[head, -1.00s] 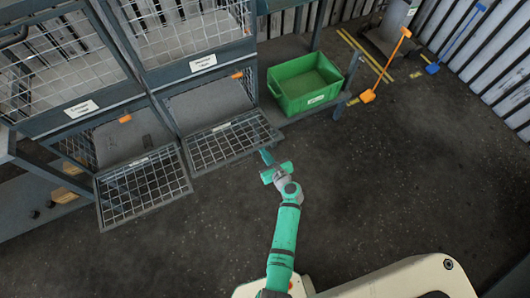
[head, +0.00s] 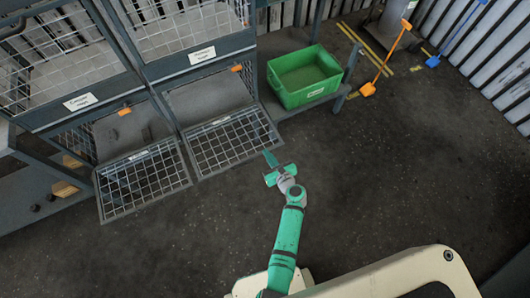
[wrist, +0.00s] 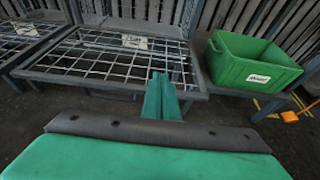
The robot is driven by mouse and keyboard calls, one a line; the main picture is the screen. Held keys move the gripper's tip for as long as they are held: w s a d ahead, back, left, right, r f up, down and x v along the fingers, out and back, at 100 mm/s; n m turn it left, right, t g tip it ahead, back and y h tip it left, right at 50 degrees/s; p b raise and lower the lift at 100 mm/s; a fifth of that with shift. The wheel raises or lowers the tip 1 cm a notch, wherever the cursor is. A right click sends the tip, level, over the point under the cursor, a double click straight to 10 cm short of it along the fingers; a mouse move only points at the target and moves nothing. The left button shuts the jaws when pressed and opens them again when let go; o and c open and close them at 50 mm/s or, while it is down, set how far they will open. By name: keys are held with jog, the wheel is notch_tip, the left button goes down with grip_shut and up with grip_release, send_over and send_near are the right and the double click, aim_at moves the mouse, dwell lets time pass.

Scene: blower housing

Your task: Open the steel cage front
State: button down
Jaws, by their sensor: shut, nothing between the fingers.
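Two wire mesh cage fronts hang swung out and down at the lower openings of the rack. The right front (head: 232,143) has my gripper just off its outer right corner. The left front (head: 143,180) is also folded out. White labels are too small to read surely, so I cannot tell by text which is steel. My gripper (head: 270,158) is shut and empty. In the wrist view its green fingers (wrist: 164,97) overlap the near edge of the right front (wrist: 90,68); I cannot tell whether they touch it.
A green bin (head: 304,77) stands on a low shelf right of the cages. Upper mesh cages (head: 190,30) overhang the lower openings. An orange shovel (head: 368,88) leans farther right. The dark floor (head: 400,190) right of my arm is clear.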

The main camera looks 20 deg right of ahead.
jog(key=s+a+r+n+g+h, duration=0.1)
jog(key=s+a+r+n, duration=0.15)
jog(key=s+n, duration=0.4)
jog(key=s+a+r+n+h, duration=0.1)
jog(key=s+a+r+n, duration=0.2)
jog(key=s, duration=0.6)
jog(key=s+a+r+n+g+h, duration=0.1)
jog(key=s+a+n, duration=0.1)
jog(key=s+n, duration=0.5)
jog(key=s+a+r+n+t, duration=0.1)
jog(key=s+a+r+n, duration=0.1)
jog(key=s+r+n, duration=0.2)
jog(key=s+a+r+n+t, duration=0.1)
jog(key=s+a+r+n, duration=0.2)
jog(key=r+n, duration=0.4)
jog(key=s+a+r+n+t, duration=0.1)
jog(key=s+a+r+n, duration=0.2)
jog(key=r, duration=0.9)
jog(key=s+n, duration=0.1)
jog(key=n, duration=0.2)
jog(key=shift+s+a+n+t+y, duration=0.15)
jog(key=shift+s+n+t+y, duration=0.2)
jog(key=shift+s+t+y, duration=0.05)
